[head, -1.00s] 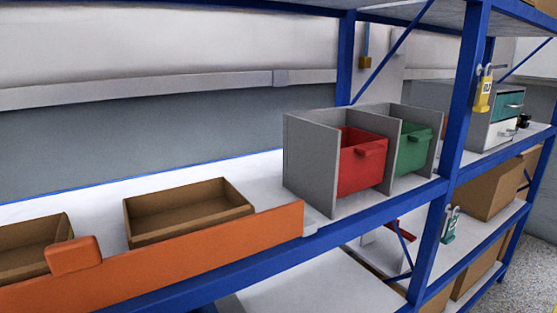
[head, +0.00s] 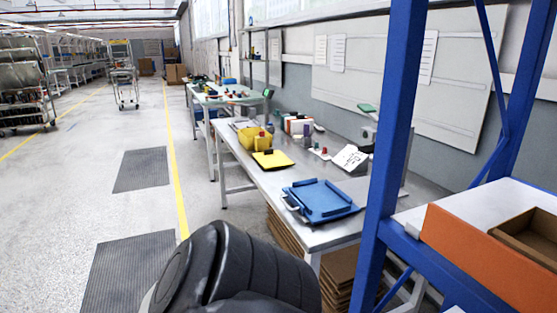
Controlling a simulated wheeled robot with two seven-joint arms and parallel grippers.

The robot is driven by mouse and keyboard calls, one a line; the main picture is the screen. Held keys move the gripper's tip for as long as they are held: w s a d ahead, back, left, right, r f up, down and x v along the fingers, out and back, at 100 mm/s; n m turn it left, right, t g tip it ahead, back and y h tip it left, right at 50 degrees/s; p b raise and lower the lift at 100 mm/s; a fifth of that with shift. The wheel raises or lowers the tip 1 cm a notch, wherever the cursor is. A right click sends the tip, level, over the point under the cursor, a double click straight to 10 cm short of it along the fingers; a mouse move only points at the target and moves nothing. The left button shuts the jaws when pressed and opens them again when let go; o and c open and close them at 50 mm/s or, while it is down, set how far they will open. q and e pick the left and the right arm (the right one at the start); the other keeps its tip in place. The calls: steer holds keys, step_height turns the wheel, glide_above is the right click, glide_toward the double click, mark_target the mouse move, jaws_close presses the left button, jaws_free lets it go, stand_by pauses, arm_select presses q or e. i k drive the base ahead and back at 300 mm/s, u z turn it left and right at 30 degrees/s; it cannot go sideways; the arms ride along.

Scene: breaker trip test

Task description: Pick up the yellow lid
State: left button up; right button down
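A flat yellow piece with a dark edge (head: 272,160), which looks like the yellow lid, lies on the grey workbench (head: 262,185) in the middle of the head view. Just behind it stands a yellow open bin (head: 252,139). The lid is small in the picture, so its details are hard to tell. Neither of my grippers is in view. A dark rounded part of my own arm fills the bottom centre.
A blue tray (head: 320,201) lies on the near end of the bench. A white sign (head: 350,158) and small items stand behind. A blue rack post (head: 391,150) and shelf with an orange front (head: 480,258) are at right.

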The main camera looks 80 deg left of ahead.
mark_target(270, 159)
steer(key=u, duration=2.65)
